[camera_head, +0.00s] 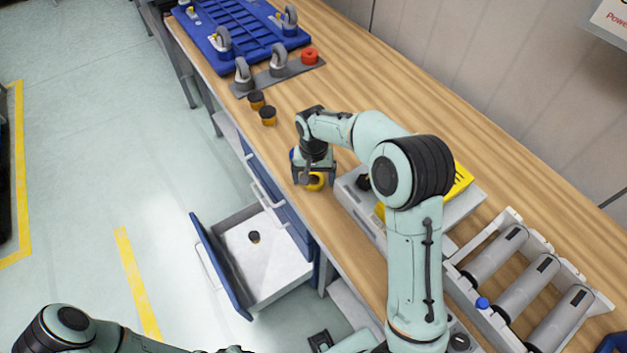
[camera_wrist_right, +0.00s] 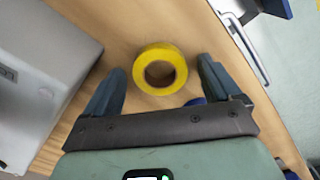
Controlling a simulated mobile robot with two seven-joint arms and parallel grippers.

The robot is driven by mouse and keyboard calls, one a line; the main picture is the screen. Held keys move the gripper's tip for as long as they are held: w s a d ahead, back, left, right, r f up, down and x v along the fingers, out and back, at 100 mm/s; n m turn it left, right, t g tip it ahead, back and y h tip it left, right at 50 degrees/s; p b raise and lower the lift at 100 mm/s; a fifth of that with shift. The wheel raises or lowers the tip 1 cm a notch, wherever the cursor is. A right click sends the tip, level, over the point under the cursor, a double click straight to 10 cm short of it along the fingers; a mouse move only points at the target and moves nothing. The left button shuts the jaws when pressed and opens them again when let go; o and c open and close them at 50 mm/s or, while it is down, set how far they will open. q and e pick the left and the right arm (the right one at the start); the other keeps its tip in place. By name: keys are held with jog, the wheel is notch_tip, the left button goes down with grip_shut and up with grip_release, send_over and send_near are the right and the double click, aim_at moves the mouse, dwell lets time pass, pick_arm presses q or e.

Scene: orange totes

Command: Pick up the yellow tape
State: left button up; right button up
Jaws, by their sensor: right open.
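The yellow tape (camera_head: 316,186) is a ring lying flat on the wooden workbench near its front edge. It also shows in the right wrist view (camera_wrist_right: 160,49), with bare wood through its hole. My right gripper (camera_head: 315,178) points down over it, open and empty. In the right wrist view one finger is on each side of the tape, with gaps between. The tips reach about level with the ring in the picture; their height above the bench is hard to tell. My left arm enters at the lower left of the head view, and its gripper is not visible.
A grey case (camera_wrist_right: 40,70) stands beside the right gripper. A small blue object (camera_wrist_right: 196,101) is partly hidden behind the gripper. An open drawer (camera_head: 268,270) holds a small dark item.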

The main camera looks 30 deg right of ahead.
jog(key=c, duration=1.1)
jog(key=shift+c, duration=0.2)
jog(key=shift+r, duration=0.15)
